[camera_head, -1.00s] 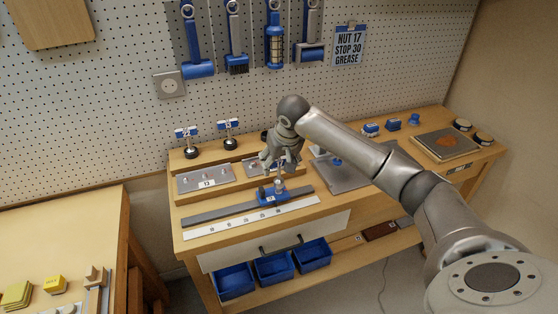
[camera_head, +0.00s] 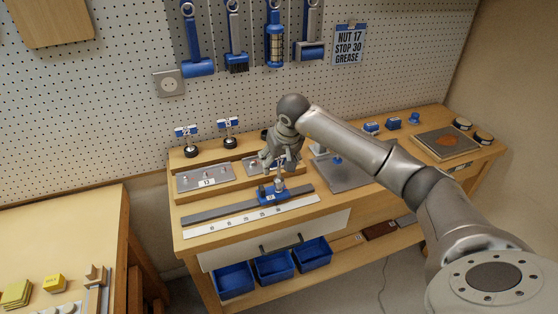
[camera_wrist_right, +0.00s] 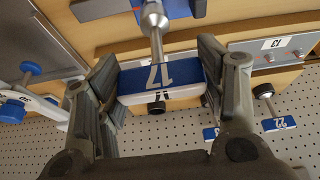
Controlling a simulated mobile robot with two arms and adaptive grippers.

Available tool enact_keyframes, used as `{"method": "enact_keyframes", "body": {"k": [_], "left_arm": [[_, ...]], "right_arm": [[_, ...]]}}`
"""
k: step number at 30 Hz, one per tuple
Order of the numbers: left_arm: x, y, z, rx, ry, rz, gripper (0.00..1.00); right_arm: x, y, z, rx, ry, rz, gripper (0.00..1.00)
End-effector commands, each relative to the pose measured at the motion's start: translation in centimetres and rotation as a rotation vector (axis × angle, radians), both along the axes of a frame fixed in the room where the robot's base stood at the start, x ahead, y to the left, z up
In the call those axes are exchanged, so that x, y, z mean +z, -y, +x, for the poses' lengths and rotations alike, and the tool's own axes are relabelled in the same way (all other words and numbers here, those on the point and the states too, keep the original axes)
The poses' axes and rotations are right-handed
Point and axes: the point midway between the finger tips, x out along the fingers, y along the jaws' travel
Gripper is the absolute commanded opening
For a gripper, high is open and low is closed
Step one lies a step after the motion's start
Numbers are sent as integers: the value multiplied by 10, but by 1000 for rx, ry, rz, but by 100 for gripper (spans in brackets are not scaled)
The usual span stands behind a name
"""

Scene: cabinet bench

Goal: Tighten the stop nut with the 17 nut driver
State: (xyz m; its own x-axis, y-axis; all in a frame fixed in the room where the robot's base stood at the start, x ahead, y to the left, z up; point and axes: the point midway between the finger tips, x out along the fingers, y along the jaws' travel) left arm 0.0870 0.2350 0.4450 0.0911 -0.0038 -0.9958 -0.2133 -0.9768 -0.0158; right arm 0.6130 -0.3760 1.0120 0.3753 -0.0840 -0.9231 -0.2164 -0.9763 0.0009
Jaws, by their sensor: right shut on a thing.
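My right gripper (camera_wrist_right: 160,85) is shut on the 17 nut driver (camera_wrist_right: 158,76), gripping its blue and white tagged handle in the right wrist view. The driver's metal shaft runs away from the fingers to a wider socket. In the head view my right gripper (camera_head: 281,157) is above the blue stop block (camera_head: 272,194) on the grey rail (camera_head: 215,212). The driver points down at the block, its socket at or just above the top. The stop nut is hidden, so I cannot tell whether the socket is seated. My left gripper is not in view.
A white scale strip (camera_head: 240,219) lies in front of the rail. Two other drivers (camera_head: 228,131) stand in the rack behind. A plate marked 13 (camera_head: 206,178) lies left of the gripper, a grey plate (camera_head: 343,173) right. Blue bins (camera_head: 273,268) sit below. A sign (camera_head: 349,44) reads NUT 17, STOP 30, GREASE.

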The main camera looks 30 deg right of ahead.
Motion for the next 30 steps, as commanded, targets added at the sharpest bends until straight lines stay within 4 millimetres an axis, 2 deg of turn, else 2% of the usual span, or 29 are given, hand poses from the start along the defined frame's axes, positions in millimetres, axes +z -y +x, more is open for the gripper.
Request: {"method": "enact_keyframes", "body": {"k": [14, 30], "left_arm": [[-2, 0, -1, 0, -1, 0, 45], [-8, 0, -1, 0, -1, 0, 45]], "right_arm": [[1, 0, 0, -1, 3, 0, 31], [-7, 0, 0, -1, 2, 0, 31]]}}
